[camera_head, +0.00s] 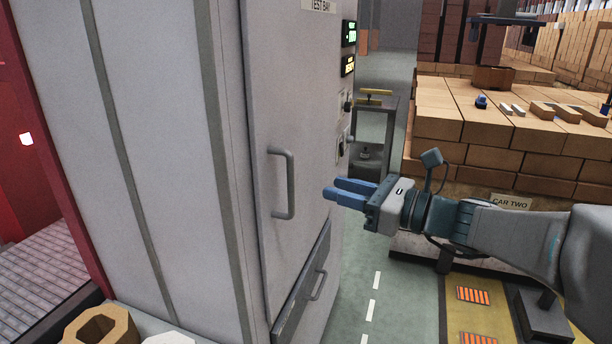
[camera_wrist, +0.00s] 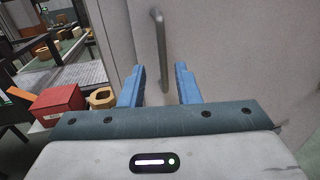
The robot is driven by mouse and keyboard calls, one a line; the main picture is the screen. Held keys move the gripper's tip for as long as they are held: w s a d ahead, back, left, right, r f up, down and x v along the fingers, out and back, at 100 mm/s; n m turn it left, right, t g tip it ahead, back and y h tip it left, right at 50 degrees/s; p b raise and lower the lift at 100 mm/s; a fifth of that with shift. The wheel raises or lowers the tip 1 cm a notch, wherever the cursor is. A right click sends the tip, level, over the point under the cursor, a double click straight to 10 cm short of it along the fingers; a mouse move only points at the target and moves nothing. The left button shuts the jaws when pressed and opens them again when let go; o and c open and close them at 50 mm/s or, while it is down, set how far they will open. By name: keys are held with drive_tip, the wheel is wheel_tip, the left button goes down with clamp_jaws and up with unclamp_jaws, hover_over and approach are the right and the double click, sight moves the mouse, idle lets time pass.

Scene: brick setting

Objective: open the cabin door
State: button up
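The cabin door is a tall grey panel (camera_head: 275,90) on the grey cabinet, and it looks shut. Its upright grey bar handle (camera_head: 289,185) shows in the head view. My gripper (camera_head: 330,192) has blue fingers and is to the right of the handle, apart from it. In the wrist view the handle (camera_wrist: 160,50) stands ahead, between the lines of the two blue fingers (camera_wrist: 160,80). The fingers are spread with nothing between them.
A drawer with a small handle (camera_head: 318,284) sits below the door. Brick stacks (camera_head: 470,110) stand at the right. A red box (camera_wrist: 58,104) shows in the wrist view. The floor (camera_head: 360,290) beside the cabinet is clear.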

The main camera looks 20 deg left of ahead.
sight(292, 176)
drive_tip(key=p+x, duration=0.1)
drive_tip(key=x, duration=1)
drive_tip(key=shift+a, duration=0.1)
